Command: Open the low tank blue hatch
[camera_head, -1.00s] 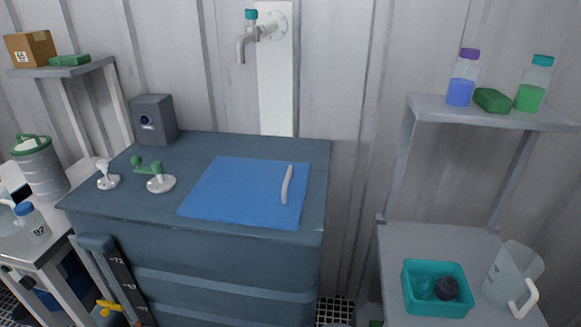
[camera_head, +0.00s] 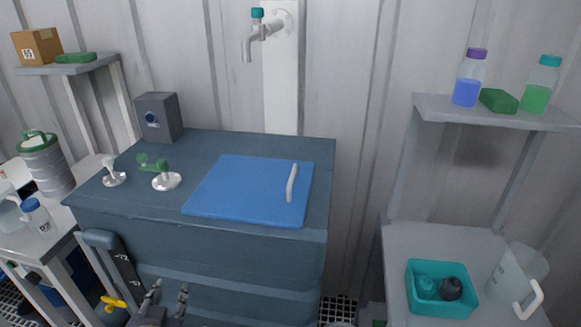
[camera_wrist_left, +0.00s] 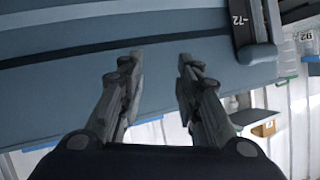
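The blue hatch (camera_head: 245,190) lies flat and closed on top of the low grey-blue tank (camera_head: 230,253). A pale curved handle (camera_head: 292,183) stands near the hatch's right edge. My left gripper (camera_head: 169,291) shows at the bottom of the head view, in front of the tank and below its top edge. Its two fingers are apart with nothing between them. In the left wrist view the fingers of this gripper (camera_wrist_left: 159,60) are spread in front of the tank's side wall (camera_wrist_left: 150,85). My right gripper is not in view.
A green-handled valve (camera_head: 163,175), a white fitting (camera_head: 114,174) and a grey box (camera_head: 158,117) stand on the tank top left of the hatch. A tap (camera_head: 262,32) hangs above. A right-hand bench holds a teal tray (camera_head: 413,298) and a jug (camera_head: 517,280).

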